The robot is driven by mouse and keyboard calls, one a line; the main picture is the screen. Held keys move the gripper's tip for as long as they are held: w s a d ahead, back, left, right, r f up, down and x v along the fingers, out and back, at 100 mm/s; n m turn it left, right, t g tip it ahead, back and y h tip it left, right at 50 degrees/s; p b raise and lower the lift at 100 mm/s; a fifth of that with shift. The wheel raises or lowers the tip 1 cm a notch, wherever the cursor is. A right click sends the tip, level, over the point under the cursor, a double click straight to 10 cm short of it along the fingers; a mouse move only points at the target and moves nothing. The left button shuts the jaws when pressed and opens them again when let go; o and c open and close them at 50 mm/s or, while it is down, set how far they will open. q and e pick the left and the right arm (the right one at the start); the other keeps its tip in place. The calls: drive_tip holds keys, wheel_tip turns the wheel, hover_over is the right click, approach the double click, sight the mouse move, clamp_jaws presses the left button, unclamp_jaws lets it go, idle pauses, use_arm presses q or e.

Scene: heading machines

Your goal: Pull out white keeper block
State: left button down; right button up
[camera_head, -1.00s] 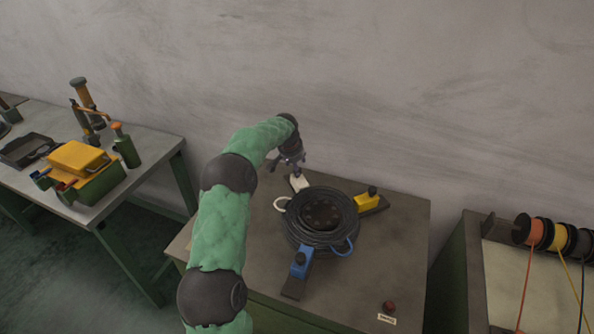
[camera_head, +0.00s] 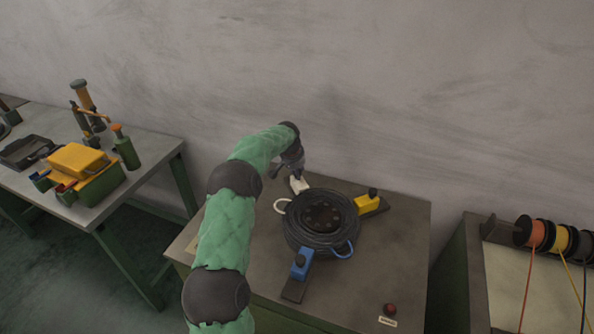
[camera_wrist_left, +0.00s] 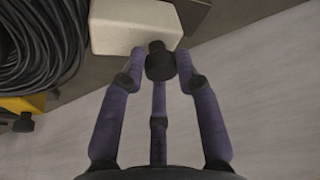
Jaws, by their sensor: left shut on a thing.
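The white keeper block (camera_head: 299,186) sits at the back left edge of the round black coil (camera_head: 322,222) on the table. In the left wrist view the white block (camera_wrist_left: 135,22) is at the top, with a dark knob (camera_wrist_left: 160,62) on its near side. My left gripper (camera_head: 296,174) is at the block, and in the left wrist view its fingers (camera_wrist_left: 160,65) are shut on the dark knob. The gripper partly hides the block in the head view. A yellow block (camera_head: 368,203) and a blue block (camera_head: 300,266) sit at other sides of the coil. My right gripper is not in view.
The wall (camera_head: 400,90) is close behind the table (camera_head: 385,260). A red button (camera_head: 389,310) is at the table's front right. Cable spools (camera_head: 535,233) stand on a bench at right. A left bench (camera_head: 150,150) holds a yellow-topped toolbox (camera_head: 78,160).

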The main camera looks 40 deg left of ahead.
use_arm(q)
drive_tip(key=shift+w+a+r+p, duration=0.2)
drive_tip(key=shift+a+r+p, duration=0.1)
drive_tip(key=a, duration=0.1)
drive_tip(key=w+a+p, duration=0.2)
drive_tip(key=shift+a+f, duration=0.2)
drive_tip(key=shift+a, duration=0.2)
drive_tip(key=shift+w+a+r+p, duration=0.1)
drive_tip(key=shift+a+r+p, duration=0.15)
drive_tip(key=shift+r+p, duration=0.05)
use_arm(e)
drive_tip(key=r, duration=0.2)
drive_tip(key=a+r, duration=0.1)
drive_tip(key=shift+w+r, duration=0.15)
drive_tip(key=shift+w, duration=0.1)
use_arm(q)
drive_tip(key=shift+r, duration=0.1)
drive_tip(key=c, duration=1)
unclamp_jaws()
drive_tip(key=shift+c, duration=0.2)
drive_tip(key=shift+o, duration=0.5)
drive_tip(key=shift+w+a+f, duration=0.15)
drive_tip(key=shift+f, duration=0.1)
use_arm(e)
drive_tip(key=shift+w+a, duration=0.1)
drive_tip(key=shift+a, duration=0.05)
use_arm(q)
drive_tip(key=shift+f, duration=0.1)
